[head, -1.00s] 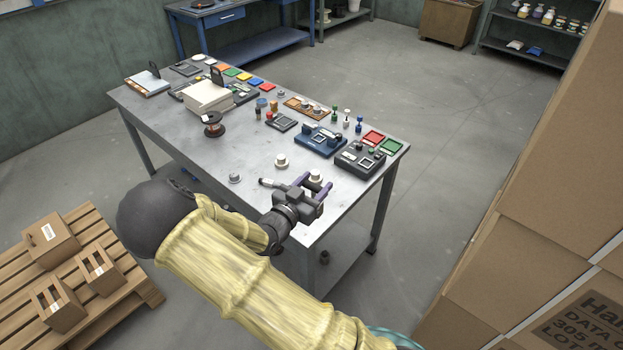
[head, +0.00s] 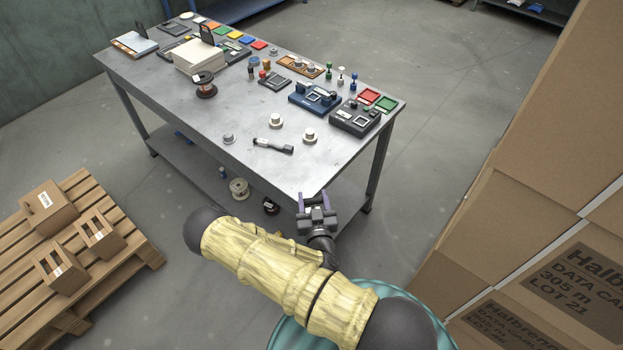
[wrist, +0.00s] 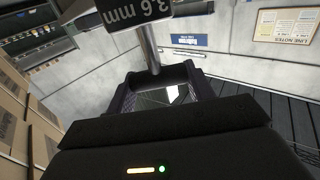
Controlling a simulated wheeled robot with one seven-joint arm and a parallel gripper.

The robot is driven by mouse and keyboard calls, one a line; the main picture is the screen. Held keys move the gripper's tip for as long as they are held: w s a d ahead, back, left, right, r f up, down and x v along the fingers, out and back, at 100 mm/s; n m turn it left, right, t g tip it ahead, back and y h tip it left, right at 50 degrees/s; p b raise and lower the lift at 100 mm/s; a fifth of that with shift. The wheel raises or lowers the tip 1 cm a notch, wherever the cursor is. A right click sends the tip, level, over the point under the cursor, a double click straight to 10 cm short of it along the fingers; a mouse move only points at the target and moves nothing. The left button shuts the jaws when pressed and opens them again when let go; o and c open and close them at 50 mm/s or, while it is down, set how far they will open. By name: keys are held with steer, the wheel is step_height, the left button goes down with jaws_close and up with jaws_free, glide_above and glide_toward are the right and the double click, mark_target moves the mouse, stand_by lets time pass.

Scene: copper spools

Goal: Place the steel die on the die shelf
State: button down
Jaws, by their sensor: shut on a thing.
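My gripper (head: 314,198) has purple fingers and hangs just off the table's near corner, in front of the edge. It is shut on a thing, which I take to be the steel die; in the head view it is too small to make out. In the wrist view a bright metallic patch (wrist: 160,97) shows between the fingers. I cannot tell which surface is the die shelf.
The grey table (head: 190,110) holds three small pale round pieces, one here (head: 308,136), a dark marker-like tool (head: 273,147), a blue device (head: 315,98) and a black device (head: 354,119). A spool (head: 239,188) is on its lower shelf. Cartons (head: 520,220) stand right, a pallet (head: 130,240) left.

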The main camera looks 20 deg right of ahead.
steer(key=f+y, duration=0.1)
steer(key=f, duration=0.1)
steer(key=s+f+n+y, duration=0.1)
steer(key=shift+d+f, duration=0.15)
steer(key=shift+f, duration=0.2)
steer(key=shift+w+r, duration=0.1)
step_height(320, 180, down, 10)
steer(key=b, duration=1)
